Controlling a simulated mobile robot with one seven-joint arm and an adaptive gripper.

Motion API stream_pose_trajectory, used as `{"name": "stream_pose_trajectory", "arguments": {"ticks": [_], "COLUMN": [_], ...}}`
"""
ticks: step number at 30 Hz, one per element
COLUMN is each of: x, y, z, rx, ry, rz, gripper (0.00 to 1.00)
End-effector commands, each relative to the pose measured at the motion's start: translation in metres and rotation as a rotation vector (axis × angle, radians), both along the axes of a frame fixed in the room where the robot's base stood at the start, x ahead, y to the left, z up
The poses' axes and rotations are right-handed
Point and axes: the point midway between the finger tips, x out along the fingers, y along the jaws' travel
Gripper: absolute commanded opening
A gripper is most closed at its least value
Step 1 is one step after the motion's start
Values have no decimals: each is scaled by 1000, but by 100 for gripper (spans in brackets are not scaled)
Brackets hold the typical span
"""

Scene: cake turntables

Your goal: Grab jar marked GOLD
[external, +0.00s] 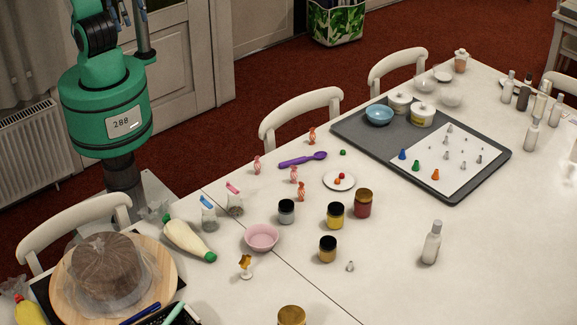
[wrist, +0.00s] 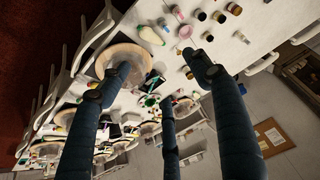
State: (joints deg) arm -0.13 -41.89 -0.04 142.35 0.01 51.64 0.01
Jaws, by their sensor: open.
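Several small jars stand on the white table, and their label words are too small to read. I cannot tell which is marked GOLD. My gripper (wrist: 160,78) shows in the wrist view, its dark fingers spread wide and empty, high above the table; small jars (wrist: 219,17) show beyond them.
A cake on a wooden turntable (external: 158,283) is at lower left. A grey tray (external: 477,183) lies at the back right. Chairs (external: 303,116) line the far edge.

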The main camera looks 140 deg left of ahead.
Motion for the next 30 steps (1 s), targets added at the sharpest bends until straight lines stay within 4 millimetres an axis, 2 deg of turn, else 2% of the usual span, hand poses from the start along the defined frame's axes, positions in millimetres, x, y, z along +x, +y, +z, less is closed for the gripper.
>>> {"name": "stream_pose_trajectory", "arguments": {"ticks": [5, 11, 21, 30], "x": [21, 59, 136, 208], "y": [2, 7, 17, 30], "z": [9, 23, 37, 36], "rx": [0, 0, -2, -3], "ry": [17, 45, 93, 135], "rz": [7, 17, 37, 54], "gripper": [63, 63, 63, 63]}}
